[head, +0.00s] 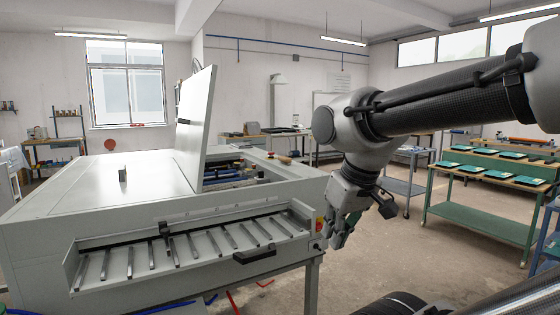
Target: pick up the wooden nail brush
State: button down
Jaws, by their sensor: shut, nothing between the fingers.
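A small tan-brown object (283,159) lies on the far right part of the plate processor's top, beside the open bay. It looks like the wooden nail brush, but it is too small to be sure. My gripper (340,238) hangs off the right end of the plate processor, pointing down, nearer to me than the brown object and apart from it. Its fingers are shut with nothing visible in them.
The grey plate processor (60,215) fills the left, with a raised lid panel (193,115) and a slatted front shelf (215,243). A green bench (475,212) with several plates stands right. Floor between is clear.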

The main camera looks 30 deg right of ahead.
aim_at(286, 160)
jog(key=i+l+u, duration=0.1)
jog(key=l, duration=0.4)
jog(key=i+l+u, duration=0.1)
jog(key=l, duration=0.35)
jog(key=i+l+u, duration=0.1)
jog(key=l, duration=0.25)
jog(key=i+l+u, duration=0.1)
jog(key=l, duration=0.25)
jog(key=i+l, duration=0.15)
jog(key=l, duration=0.25)
jog(key=i+l+u, duration=0.15)
jog(key=l, duration=0.2)
jog(key=i+l+u, duration=0.2)
jog(key=i+l, duration=0.2)
jog(key=l, duration=0.2)
